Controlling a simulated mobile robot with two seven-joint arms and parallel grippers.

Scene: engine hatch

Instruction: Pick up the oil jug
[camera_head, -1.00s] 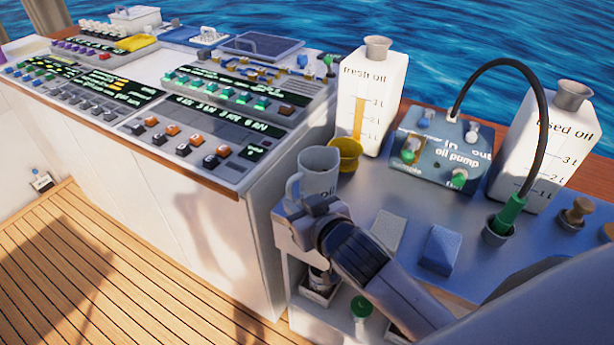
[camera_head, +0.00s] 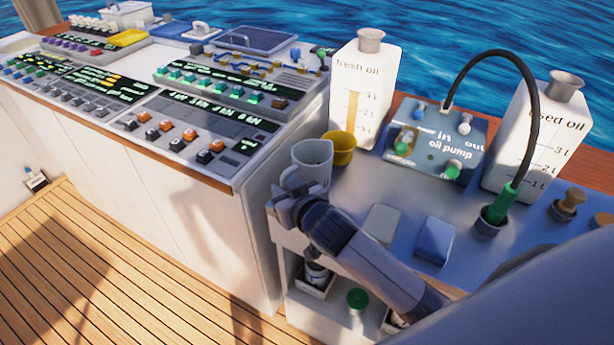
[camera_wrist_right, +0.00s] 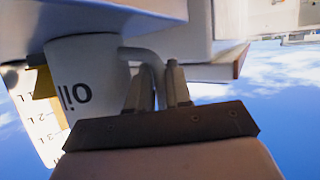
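The oil jug (camera_head: 312,158) is a white-grey open jug. It stands upright at the left end of the grey worktop. In the right wrist view the jug (camera_wrist_right: 88,80) appears upside down with "oil" lettering, and its handle (camera_wrist_right: 150,58) runs between my fingers. My right gripper (camera_wrist_right: 157,85) has a finger close on each side of the handle and looks shut on it. In the head view the right gripper (camera_head: 285,200) is at the jug's front left side and hides the handle. My left gripper is in neither view.
A yellow cup (camera_head: 340,148) stands close behind the jug, with the fresh oil container (camera_head: 362,95) behind it. The oil pump (camera_head: 438,140) and used oil container (camera_head: 535,140) stand to the right. A control console (camera_head: 235,155) rises at the left. Grey and blue blocks (camera_head: 435,240) lie in front.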

